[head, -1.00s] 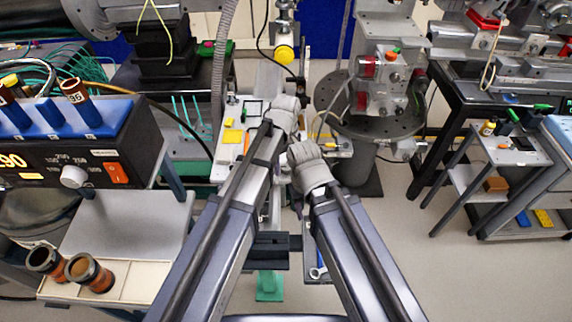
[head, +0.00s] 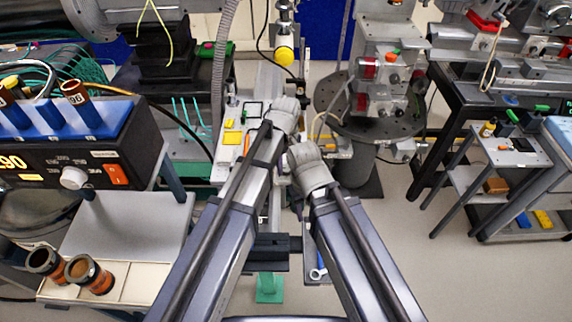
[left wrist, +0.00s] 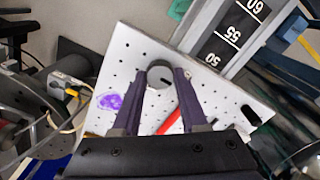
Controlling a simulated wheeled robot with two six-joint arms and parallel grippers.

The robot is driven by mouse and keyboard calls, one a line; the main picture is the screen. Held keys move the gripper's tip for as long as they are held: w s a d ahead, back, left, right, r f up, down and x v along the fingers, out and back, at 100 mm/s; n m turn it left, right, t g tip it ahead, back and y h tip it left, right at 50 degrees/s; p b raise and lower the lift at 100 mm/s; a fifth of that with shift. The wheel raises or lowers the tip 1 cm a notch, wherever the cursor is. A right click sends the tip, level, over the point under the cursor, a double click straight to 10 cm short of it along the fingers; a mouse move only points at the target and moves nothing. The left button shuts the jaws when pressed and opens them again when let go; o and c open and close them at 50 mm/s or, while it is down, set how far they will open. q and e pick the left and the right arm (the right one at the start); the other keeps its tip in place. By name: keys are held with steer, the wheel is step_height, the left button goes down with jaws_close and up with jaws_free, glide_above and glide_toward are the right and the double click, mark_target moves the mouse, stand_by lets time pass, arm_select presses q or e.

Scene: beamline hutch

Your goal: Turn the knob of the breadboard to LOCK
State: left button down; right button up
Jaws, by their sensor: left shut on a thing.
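The breadboard (left wrist: 125,55) is a pale plate with rows of dark holes. In the head view, part of what looks like the board (head: 226,160) shows left of my left wrist. The round grey knob (left wrist: 160,74) has a dark pointer line. My left gripper (left wrist: 162,82) is shut on the knob, with one dark finger on each side. Any LOCK lettering is too small or hidden to read. In the head view, the left fingers are hidden under the wrist. My right gripper (head: 308,160) is beside the left one; its fingers are hidden.
A purple patch (left wrist: 110,102) and a red bar (left wrist: 171,121) are near the knob. A rail with a number scale (left wrist: 235,35) runs along the board. A round dark table (head: 335,95) stands to the right. Open floor lies at the front right.

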arm_select(q)
steer(key=m, duration=0.4)
steer(key=shift+m, duration=0.3)
steer(key=m, duration=0.8)
steer(key=shift+m, duration=2.4)
steer(key=shift+c, duration=2.2)
jaws_free()
steer(key=shift+d, duration=0.1)
steer(key=shift+r, duration=0.1)
